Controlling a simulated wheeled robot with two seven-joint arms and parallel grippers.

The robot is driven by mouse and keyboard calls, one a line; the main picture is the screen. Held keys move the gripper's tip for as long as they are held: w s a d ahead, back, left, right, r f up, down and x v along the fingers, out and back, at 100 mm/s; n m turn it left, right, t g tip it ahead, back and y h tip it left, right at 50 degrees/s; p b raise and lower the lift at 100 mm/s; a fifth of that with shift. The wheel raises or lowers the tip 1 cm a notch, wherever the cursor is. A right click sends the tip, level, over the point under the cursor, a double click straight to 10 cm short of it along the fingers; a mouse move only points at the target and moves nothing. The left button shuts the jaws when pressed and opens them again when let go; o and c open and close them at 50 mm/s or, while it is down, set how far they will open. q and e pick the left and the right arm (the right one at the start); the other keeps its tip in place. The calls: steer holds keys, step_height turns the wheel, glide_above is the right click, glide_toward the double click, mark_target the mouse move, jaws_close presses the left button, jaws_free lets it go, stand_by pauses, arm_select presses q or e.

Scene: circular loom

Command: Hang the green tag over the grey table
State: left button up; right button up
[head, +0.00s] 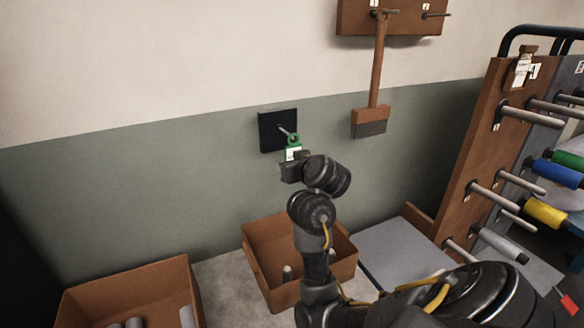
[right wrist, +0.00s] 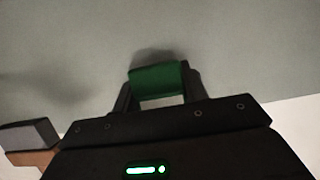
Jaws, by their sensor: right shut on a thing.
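The green tag (head: 294,141), with a white lower part, is in my right gripper (head: 292,157), high in front of the wall. In the right wrist view, the green tag (right wrist: 157,80) sits between the two fingers of my right gripper (right wrist: 157,95). A black square plate (head: 268,133) on the wall carries a short grey peg (head: 285,130). The peg's tip is at the top of the tag in the head view; I cannot tell whether it passes through the tag's hole. A flat grey tabletop (head: 398,250) lies low, right of my forearm. My left gripper is out of view.
A brown box (head: 262,238) stands below the plate, partly behind my arm. Another brown box (head: 90,295) with grey cylinders is at lower left. A brush-like tool (head: 376,75) hangs right of the plate. A brown rack (head: 475,150) with pegs and spools fills the right side.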

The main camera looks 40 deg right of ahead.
steer(key=shift+w+a+f, duration=0.1)
steer(key=shift+a+f, duration=0.1)
steer(key=shift+a, duration=0.1)
stand_by(0.4)
steer(key=shift+w+d, duration=0.1)
steer(key=shift+w+d+f, duration=0.1)
steer(key=shift+w+d, duration=0.05)
steer(key=shift+d, duration=0.05)
steer(key=shift+a+f+b, duration=0.1)
steer(key=shift+b, duration=0.2)
steer(key=shift+a, duration=0.3)
steer(key=shift+c, duration=0.5)
steer(key=o, duration=1.3)
steer(key=shift+w+d, duration=0.1)
steer(key=shift+w, duration=0.05)
steer(key=shift+c, duration=0.2)
